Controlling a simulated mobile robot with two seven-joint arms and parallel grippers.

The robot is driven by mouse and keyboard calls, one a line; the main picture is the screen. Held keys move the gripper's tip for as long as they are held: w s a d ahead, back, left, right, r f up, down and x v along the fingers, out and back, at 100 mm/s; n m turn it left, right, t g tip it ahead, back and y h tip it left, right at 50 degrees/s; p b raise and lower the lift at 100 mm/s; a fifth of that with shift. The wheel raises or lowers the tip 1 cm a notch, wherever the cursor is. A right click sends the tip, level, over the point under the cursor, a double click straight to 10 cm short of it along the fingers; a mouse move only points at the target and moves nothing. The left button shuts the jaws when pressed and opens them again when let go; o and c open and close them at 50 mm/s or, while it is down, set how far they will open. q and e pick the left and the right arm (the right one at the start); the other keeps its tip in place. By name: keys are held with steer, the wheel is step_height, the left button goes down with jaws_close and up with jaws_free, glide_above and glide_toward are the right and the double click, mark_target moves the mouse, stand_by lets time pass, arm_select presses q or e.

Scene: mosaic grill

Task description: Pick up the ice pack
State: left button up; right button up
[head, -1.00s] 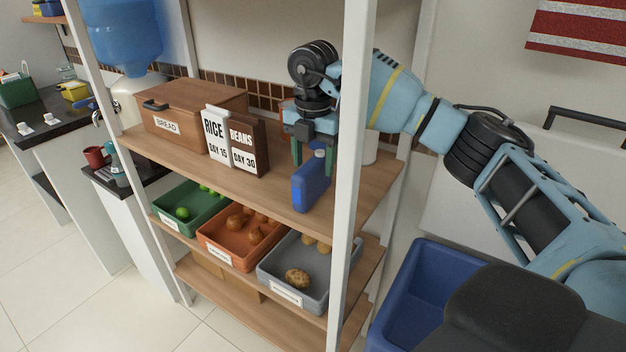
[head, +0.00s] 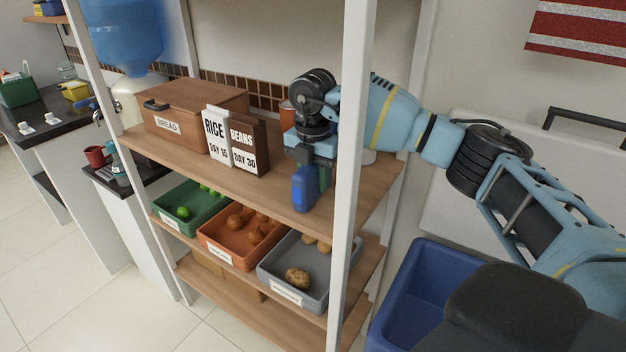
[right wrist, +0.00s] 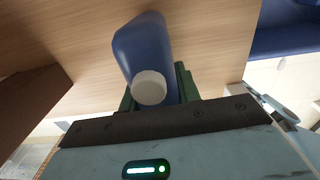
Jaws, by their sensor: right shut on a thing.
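The ice pack (head: 305,187) is a blue, flat bottle-like block standing on the upper wooden shelf near its front edge. My right gripper (head: 311,168) comes down on it from above, fingers on either side of it. In the right wrist view the ice pack (right wrist: 143,50) shows its white round cap, sitting between the green fingers (right wrist: 155,90). The gripper is shut on the ice pack. The shelf surface lies right beneath it, and I cannot tell whether it is touching. My left gripper is not in view.
A white shelf post (head: 349,180) stands just right of the gripper. The rice and beans signs (head: 232,143) and the bread box (head: 190,110) stand to the left. Bins of produce, including a grey one (head: 270,275), sit below. A blue bin (head: 400,300) is at lower right.

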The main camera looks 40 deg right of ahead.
jaws_close()
steer(key=shift+r, duration=0.1)
